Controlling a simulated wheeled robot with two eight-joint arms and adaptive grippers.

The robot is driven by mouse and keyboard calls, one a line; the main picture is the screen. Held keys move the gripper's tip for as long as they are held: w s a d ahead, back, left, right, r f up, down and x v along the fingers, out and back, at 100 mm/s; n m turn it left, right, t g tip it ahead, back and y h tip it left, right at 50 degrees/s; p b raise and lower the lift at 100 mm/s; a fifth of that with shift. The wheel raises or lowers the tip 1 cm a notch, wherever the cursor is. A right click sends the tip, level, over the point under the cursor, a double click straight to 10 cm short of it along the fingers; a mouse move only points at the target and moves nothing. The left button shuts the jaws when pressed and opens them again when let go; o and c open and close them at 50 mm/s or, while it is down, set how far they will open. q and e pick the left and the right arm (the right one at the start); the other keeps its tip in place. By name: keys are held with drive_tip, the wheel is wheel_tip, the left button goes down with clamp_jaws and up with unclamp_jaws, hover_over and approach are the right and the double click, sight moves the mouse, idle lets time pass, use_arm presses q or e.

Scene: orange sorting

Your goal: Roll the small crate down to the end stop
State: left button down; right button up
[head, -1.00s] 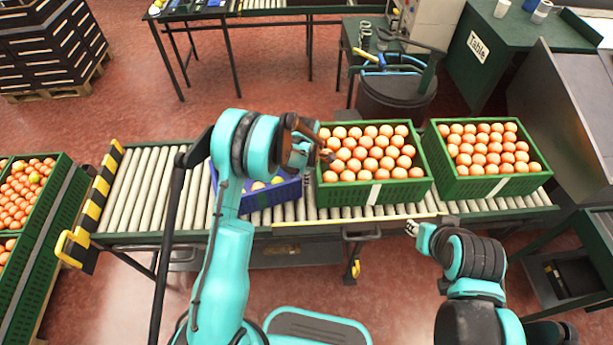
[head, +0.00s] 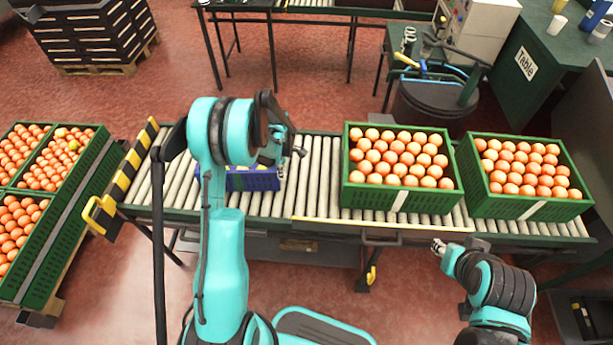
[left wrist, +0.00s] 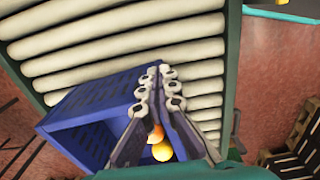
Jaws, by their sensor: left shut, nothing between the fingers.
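The small blue crate (head: 262,180) stands on the roller conveyor, partly hidden behind my left arm in the head view. The left wrist view shows its blue wall (left wrist: 92,112) and a few orange and yellow fruits inside. My left gripper (head: 300,152) is shut and empty, at the crate's right end. In the left wrist view, its fingers (left wrist: 160,88) overlap the crate; whether they touch it is unclear. The yellow-and-black striped end stop (head: 126,172) is at the conveyor's left end, with bare rollers between. My right gripper (head: 438,247) is in front of the conveyor; its fingers are too small to judge.
Two green crates of oranges, one nearer (head: 350,190) and one farther right (head: 474,202), stand on the conveyor. Bare rollers (head: 318,178) separate the blue crate from them.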

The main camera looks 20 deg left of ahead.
use_arm(q)
drive_tip(key=s+a, duration=0.3)
drive_tip(key=a, duration=0.8)
drive_tip(key=s+a+b, duration=0.1)
drive_tip(key=s+a, duration=0.2)
drive_tip(key=a, duration=0.9)
drive_tip(key=shift+s+a, duration=0.2)
drive_tip(key=shift+s, duration=0.2)
drive_tip(key=shift+r, duration=0.1)
